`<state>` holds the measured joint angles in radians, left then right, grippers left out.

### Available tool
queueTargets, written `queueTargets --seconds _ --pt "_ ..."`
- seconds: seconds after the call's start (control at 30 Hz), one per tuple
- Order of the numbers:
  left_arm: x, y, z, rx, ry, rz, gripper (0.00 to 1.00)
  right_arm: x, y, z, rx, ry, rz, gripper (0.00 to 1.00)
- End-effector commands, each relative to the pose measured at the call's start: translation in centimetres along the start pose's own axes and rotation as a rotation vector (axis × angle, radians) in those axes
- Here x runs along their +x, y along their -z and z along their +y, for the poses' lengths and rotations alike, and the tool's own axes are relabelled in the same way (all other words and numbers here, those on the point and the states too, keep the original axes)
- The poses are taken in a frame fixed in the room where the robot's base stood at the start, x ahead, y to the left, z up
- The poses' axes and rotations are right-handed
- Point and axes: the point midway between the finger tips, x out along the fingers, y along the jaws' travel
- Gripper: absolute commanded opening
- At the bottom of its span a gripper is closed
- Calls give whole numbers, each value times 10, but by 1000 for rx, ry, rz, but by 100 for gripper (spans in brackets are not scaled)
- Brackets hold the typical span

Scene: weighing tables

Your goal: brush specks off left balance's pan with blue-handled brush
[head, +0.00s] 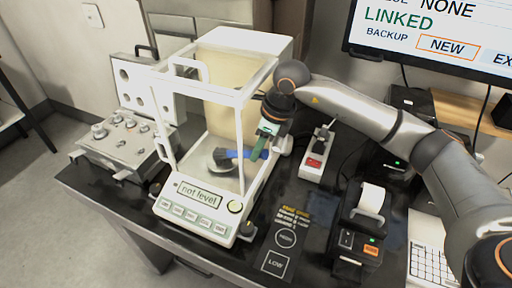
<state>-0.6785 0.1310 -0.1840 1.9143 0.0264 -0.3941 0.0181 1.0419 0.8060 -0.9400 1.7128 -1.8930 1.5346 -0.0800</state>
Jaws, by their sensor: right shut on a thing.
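The balance (196,195) is a white draft-shield balance on the dark table, and its display reads "not level". Its round grey pan (222,168) is inside the glass chamber. My right gripper (259,148) reaches in from the right at the chamber's right side. It is shut on the blue-handled brush (234,154), which lies roughly level with its dark bristle end pointing left, over or at the pan. I cannot tell whether the bristles touch the pan. Specks are too small to make out. My left gripper is not in view.
An open case of weights (125,135) stands left of the balance. A monitor (435,40) hangs at the upper right. The table front has printed "LOW" and "HIGH" marks.

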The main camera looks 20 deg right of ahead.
Motion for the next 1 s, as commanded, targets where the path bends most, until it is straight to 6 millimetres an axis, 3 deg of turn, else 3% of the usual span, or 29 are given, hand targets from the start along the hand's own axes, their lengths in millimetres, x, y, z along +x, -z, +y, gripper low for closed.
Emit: queueTargets --seconds 1.0 --pt "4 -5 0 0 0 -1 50 -10 32 1 0 -1 0 0"
